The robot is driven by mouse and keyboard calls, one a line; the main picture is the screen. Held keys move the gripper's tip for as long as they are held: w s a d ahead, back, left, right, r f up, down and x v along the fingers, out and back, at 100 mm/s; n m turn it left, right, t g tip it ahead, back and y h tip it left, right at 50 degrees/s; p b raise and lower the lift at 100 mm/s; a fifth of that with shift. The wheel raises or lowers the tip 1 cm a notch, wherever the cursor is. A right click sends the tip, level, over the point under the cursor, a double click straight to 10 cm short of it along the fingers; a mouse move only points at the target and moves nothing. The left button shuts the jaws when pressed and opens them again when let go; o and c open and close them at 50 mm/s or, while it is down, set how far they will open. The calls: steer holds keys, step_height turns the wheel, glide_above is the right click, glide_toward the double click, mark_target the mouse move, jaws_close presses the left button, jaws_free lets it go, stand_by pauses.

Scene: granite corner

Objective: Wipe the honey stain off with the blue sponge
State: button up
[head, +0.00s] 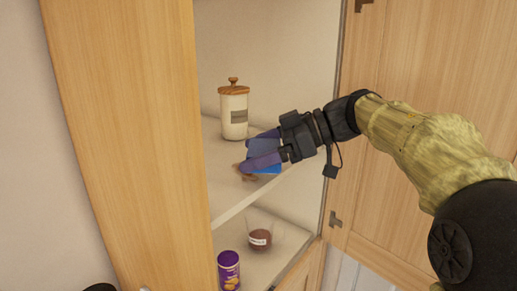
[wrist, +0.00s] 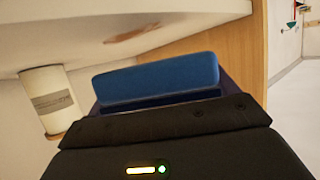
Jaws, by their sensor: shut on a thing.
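The blue sponge (head: 265,165) is held between the fingers of my gripper (head: 264,154), inside the open cabinet at its upper shelf. It also shows large in the wrist view (wrist: 156,77). The brown honey stain (head: 246,174) lies on the shelf just left of the sponge, partly hidden by the gripper and sponge in the head view. In the wrist view the stain (wrist: 132,34) is a brown smear on the pale shelf surface, beyond the sponge. I cannot tell whether the sponge touches the shelf.
A cream canister with a wooden lid (head: 234,110) stands on the same shelf behind the gripper. A glass with brown contents (head: 260,238) and a purple tin (head: 229,270) stand on the lower shelf. Open wooden doors (head: 125,130) flank the cabinet on both sides.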

mark_target(257, 179)
steer(key=shift+w+f+b, duration=0.1)
steer(key=shift+f+b, duration=0.3)
steer(key=shift+f, duration=0.25)
steer(key=shift+f+b, duration=0.45)
steer(key=shift+b, duration=0.15)
steer(key=shift+f+b, duration=0.35)
steer(key=shift+f, duration=0.35)
steer(key=shift+a+r, duration=0.1)
steer(key=shift+a, duration=0.05)
steer(key=shift+w+a+p, duration=0.3)
steer(key=shift+a+p, duration=0.15)
steer(key=shift+p, duration=0.2)
steer(key=shift+w+a+p, duration=0.6)
steer(key=shift+a+p, duration=0.05)
steer(key=shift+a, duration=0.05)
steer(key=shift+w+a, duration=0.15)
